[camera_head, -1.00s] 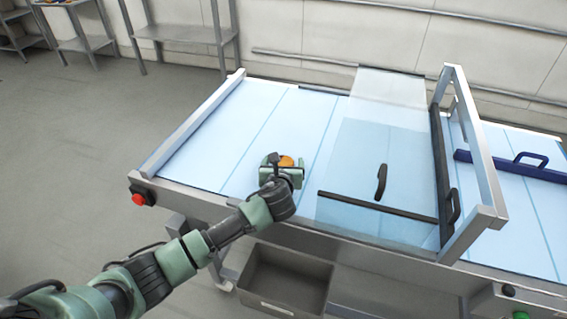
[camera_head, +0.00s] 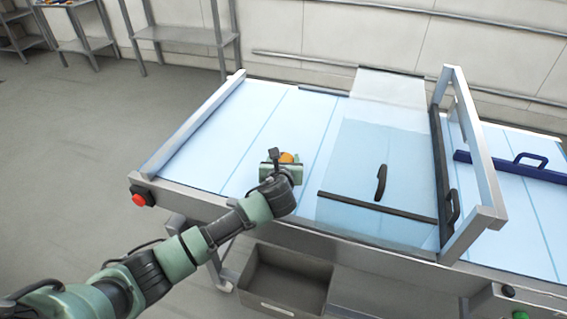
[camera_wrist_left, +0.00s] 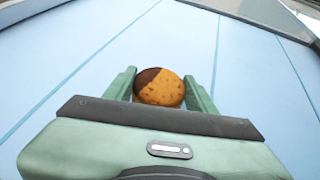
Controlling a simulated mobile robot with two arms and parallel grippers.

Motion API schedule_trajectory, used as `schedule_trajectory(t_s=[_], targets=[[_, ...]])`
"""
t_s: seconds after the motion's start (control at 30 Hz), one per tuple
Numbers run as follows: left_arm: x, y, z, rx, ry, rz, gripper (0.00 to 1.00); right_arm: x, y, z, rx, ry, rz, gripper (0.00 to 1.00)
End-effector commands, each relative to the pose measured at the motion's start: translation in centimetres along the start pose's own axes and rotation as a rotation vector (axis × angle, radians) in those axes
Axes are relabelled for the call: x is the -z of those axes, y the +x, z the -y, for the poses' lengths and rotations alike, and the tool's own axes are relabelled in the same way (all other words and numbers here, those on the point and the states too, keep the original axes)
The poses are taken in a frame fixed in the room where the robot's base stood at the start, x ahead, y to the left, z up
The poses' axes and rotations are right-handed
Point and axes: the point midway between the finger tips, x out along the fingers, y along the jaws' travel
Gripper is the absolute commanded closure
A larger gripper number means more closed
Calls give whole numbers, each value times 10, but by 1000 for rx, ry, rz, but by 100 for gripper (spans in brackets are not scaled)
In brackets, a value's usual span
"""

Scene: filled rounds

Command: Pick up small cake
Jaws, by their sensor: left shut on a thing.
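The small cake (camera_wrist_left: 160,88) is round and golden-orange with a dark brown patch on one side. In the left wrist view it sits between the two green fingers of my left gripper (camera_wrist_left: 160,90), which is shut on it. In the head view the cake (camera_head: 287,157) shows as a small orange spot just beyond my left gripper (camera_head: 284,163), over the light blue belt (camera_head: 240,150). The gripper hides most of it there. I cannot tell whether the cake touches the belt. My right gripper is not in view.
A clear cover with a black handle (camera_head: 381,182) lies right of the gripper. A metal frame (camera_head: 473,150) stands beyond it. A red button (camera_head: 138,199) is at the table's left corner. A grey bin (camera_head: 284,281) is below the front edge. The belt's left part is clear.

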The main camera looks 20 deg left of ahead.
Motion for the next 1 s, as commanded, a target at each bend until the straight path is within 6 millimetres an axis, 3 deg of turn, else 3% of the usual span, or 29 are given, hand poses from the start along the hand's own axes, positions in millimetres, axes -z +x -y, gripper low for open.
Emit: schedule_trajectory(t_s=[0.4, 0.6, 0.8, 1.0], targets=[[-102, -42, 0, 3, -1, 10, 62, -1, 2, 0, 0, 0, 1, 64], [-144, -59, 0, 1, 0, 6, 62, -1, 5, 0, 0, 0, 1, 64], [-166, -68, 0, 0, 1, 4, 62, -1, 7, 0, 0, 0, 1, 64], [-172, -71, 0, 0, 1, 2, 62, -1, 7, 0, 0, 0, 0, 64]])
